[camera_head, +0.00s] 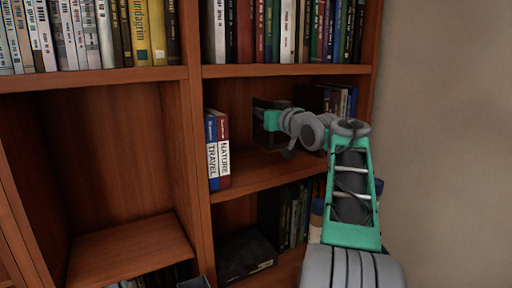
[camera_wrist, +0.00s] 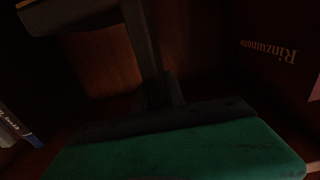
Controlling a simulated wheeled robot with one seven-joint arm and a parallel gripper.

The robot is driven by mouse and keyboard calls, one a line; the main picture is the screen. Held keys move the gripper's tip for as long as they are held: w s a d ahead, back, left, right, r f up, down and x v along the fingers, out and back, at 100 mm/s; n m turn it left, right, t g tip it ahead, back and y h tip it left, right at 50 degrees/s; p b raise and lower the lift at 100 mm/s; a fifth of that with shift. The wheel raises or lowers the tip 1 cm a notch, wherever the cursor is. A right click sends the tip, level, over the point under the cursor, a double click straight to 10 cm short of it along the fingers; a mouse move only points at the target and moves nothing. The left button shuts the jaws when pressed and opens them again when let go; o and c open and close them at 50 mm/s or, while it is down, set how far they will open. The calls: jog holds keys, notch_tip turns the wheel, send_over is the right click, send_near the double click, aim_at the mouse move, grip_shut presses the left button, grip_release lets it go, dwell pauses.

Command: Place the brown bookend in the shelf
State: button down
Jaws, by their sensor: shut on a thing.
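The brown bookend (camera_head: 259,104) shows as a dark upright plate inside the middle compartment of the right-hand bookcase column. My gripper (camera_head: 268,119) reaches in from the right and is shut on it. The bookend is held between two groups of books. Most of it is hidden behind my gripper, and I cannot tell whether its base touches the shelf board (camera_head: 262,168). The wrist view is very dark; it shows the green gripper body at the bottom and dark upright shapes above it, where bookend and fingers are hard to separate.
A blue TRAVEL book (camera_head: 212,152) and a red NATURE book (camera_head: 223,150) stand at the compartment's left wall. More books (camera_head: 345,101) stand at its right, partly behind my arm. The shelf above is full of books. The front middle of the shelf board is clear.

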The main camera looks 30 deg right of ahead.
notch_tip(320, 180, down, 6)
jog(key=shift+w+a+f, duration=0.15)
jog(key=shift+a+f, duration=0.1)
jog(key=shift+a, duration=0.2)
jog(key=shift+f, duration=0.1)
jog(key=shift+f, duration=0.15)
jog(key=c, duration=1.4)
grip_release()
jog(key=shift+f, duration=0.1)
jog(key=s+b, duration=0.3)
jog(key=s, duration=0.9)
jog(key=shift+a, duration=0.25)
